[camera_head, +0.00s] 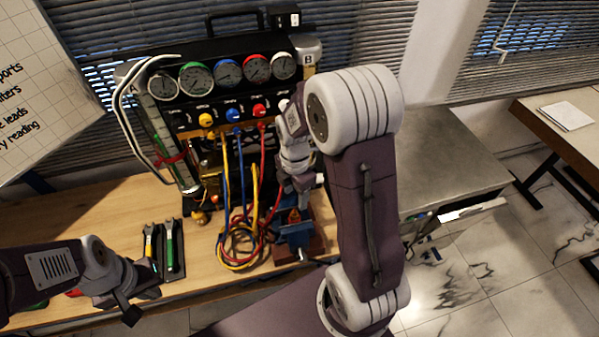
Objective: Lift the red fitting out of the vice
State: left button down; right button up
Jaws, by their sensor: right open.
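The blue vice (295,236) stands on the wooden bench, near its right end. The small red fitting (294,215) sits upright between the vice's jaws. My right arm reaches across the view, and my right gripper (297,201) points down just above the fitting. It is open; the arm and wrist hide part of it, and I cannot tell whether its fingers are around the fitting. My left gripper (132,308) is low at the left, over the front of the bench and far from the vice. Its fingers are too unclear to tell whether they are open.
A gauge panel (222,118) with several dials stands behind the vice. Yellow, blue and red hoses (240,245) hang from it and coil just left of the vice. Green- and yellow-handled tools (169,245) lie further left. A grey cabinet top (447,170) is at the right.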

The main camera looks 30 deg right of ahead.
aim_at(294, 210)
jog(key=shift+s+a+r, duration=0.1)
jog(key=shift+r, duration=0.45)
jog(key=shift+a+r+p, duration=0.1)
jog(key=shift+a+p, duration=0.2)
jog(key=shift+a, duration=0.3)
jog(key=f, duration=0.5)
jog(key=f+p, duration=0.1)
jog(key=f, duration=0.2)
jog(key=shift+d, duration=0.35)
jog(key=shift+a+f, duration=0.1)
jog(key=shift+f, duration=0.55)
pick_arm(q)
jog(key=shift+w+a+r, duration=0.1)
jog(key=shift+a+r, duration=0.15)
jog(key=shift+r, duration=0.4)
jog(key=shift+a+r, duration=0.25)
jog(key=shift+r, duration=0.35)
pick_arm(e)
jog(key=shift+c, duration=0.3)
